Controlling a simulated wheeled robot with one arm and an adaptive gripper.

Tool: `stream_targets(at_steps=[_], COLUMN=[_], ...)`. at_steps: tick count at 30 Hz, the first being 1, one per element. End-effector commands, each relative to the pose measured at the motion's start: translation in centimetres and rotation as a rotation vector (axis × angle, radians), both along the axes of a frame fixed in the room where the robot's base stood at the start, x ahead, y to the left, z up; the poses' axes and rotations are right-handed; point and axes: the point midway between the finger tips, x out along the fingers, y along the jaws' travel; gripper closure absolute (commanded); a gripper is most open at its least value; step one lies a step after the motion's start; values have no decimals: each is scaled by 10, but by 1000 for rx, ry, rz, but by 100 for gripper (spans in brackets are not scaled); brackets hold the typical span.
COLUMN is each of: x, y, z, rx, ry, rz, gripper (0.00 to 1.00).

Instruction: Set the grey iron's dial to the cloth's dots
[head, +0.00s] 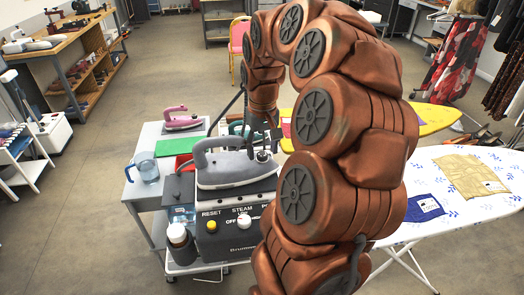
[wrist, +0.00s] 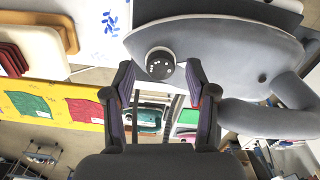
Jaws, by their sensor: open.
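The grey iron (head: 235,165) rests on the steam station in the head view; its grey body (wrist: 230,60) fills the upper right of the wrist view. Its round dial (wrist: 160,64) has a dark face with small pale marks, too small to read. My gripper (wrist: 160,76) is open, its two fingers apart on either side of the dial in the picture; I cannot tell if they touch it. A blue cloth (head: 424,208) and a tan cloth (head: 470,176) lie on the white patterned ironing board (head: 390,238). Both have small pale labels, their dots unreadable. I cannot tell which cloth is meant.
A yellow board (head: 432,117) is behind my arm; the wrist view shows green (wrist: 30,106) and red (wrist: 84,112) cloths on yellow.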

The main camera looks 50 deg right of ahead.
Motion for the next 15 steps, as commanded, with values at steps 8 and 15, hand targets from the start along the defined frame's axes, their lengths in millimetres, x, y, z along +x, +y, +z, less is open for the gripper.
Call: stream_targets(at_steps=[8,15], x=[0,0], y=[0,0], z=[-6,-6], rx=[0,1], ry=[0,0], rz=[1,1], gripper=[43,63])
